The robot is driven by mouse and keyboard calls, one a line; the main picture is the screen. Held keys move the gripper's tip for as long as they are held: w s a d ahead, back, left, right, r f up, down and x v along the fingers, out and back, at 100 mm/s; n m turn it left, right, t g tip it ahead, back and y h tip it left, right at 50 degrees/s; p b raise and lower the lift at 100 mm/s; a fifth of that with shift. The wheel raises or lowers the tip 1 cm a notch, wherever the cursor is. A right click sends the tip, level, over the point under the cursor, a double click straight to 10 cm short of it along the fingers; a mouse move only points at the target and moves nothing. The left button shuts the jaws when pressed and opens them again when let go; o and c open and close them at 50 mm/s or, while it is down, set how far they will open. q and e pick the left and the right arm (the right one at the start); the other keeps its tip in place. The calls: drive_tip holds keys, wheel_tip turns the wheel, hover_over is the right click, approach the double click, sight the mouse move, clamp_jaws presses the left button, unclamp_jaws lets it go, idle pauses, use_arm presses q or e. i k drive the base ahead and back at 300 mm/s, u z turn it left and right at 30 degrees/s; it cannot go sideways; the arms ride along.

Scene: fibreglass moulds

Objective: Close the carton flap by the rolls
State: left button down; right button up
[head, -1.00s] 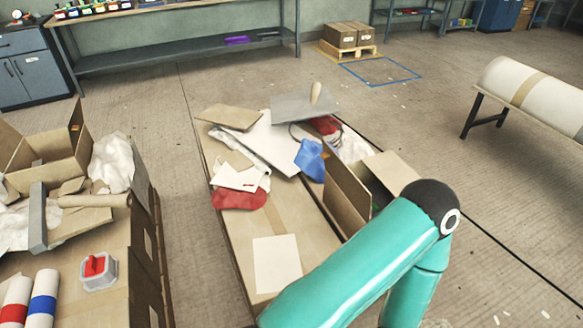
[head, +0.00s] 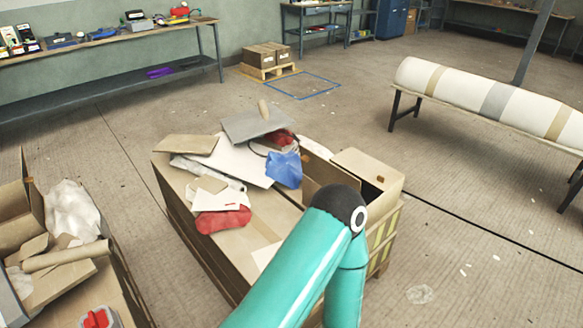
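An open carton (head: 392,200) stands at the right end of the cluttered bench top, behind my teal arm. One cardboard flap (head: 366,168) spreads out at its far side, with a small orange-brown mark near its corner. My arm hides the carton's near part and most of its inside. Rolls appear at the far left in no clear form; a large white roll with tan and grey bands (head: 480,96) lies on a rack at the right. Neither gripper shows in the head view; only teal arm links cross the lower middle.
The bench top (head: 228,250) holds a blue cloth (head: 284,170), a red cloth (head: 222,219), a grey board (head: 252,124) and card pieces. Another cluttered bench with a cardboard tube (head: 68,255) stands at left. Floor is open between the benches and at right.

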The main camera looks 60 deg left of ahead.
sight(317, 169)
drive_tip(key=u, duration=0.5)
drive_tip(key=i, duration=0.9)
drive_tip(key=u, duration=0.3)
